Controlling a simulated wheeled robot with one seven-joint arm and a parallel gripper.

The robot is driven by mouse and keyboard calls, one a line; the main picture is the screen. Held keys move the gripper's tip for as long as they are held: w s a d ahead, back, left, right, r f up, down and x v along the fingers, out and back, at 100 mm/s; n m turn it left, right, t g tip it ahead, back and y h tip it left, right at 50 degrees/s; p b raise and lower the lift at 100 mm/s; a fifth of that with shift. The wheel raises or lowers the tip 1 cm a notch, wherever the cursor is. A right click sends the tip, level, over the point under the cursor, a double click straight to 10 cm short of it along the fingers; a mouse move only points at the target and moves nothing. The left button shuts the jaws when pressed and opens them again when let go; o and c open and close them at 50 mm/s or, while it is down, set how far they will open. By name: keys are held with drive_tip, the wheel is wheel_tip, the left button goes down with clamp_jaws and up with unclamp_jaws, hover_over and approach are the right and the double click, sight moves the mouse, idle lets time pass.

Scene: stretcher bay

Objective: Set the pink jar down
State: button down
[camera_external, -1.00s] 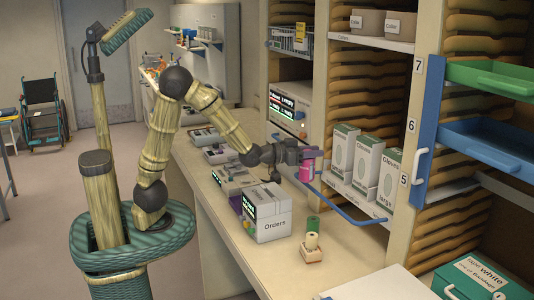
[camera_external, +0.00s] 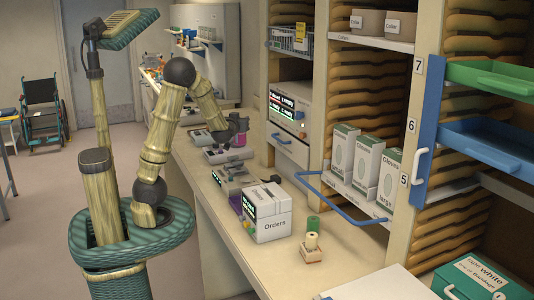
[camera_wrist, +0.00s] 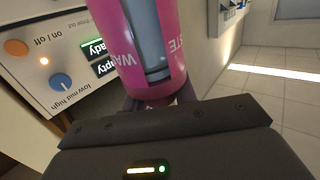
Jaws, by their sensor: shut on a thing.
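The pink jar (camera_wrist: 178,58) fills the upper middle of the wrist view, with lettering on its side and a grey-blue strip. My gripper (camera_wrist: 160,103) is shut on it. In the external view, the jar (camera_external: 239,141) shows as a small pink patch beside my dark gripper (camera_external: 237,127). My gripper is over the far part of the long counter (camera_external: 215,235). I cannot tell whether the jar touches anything below it.
A device with knobs and displays (camera_wrist: 45,75) is left of the jar. A blue rail (camera_external: 340,208) juts from the shelves.

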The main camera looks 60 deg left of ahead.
drive_tip(key=s+a+n+g+y, duration=0.3)
drive_tip(key=s+a+n+g, duration=0.15)
drive_tip(key=s+a, duration=0.55)
wheel_tip(320, 180, down, 18)
drive_tip(key=shift+w+d+m, duration=0.35)
drive_tip(key=shift+m, duration=0.1)
drive_tip(key=shift+f+p, duration=0.65)
drive_tip(key=shift+f, duration=2.2)
drive_tip(key=shift+f+p, duration=0.45)
drive_tip(key=shift+f, duration=1.6)
drive_tip(key=shift+f, duration=0.25)
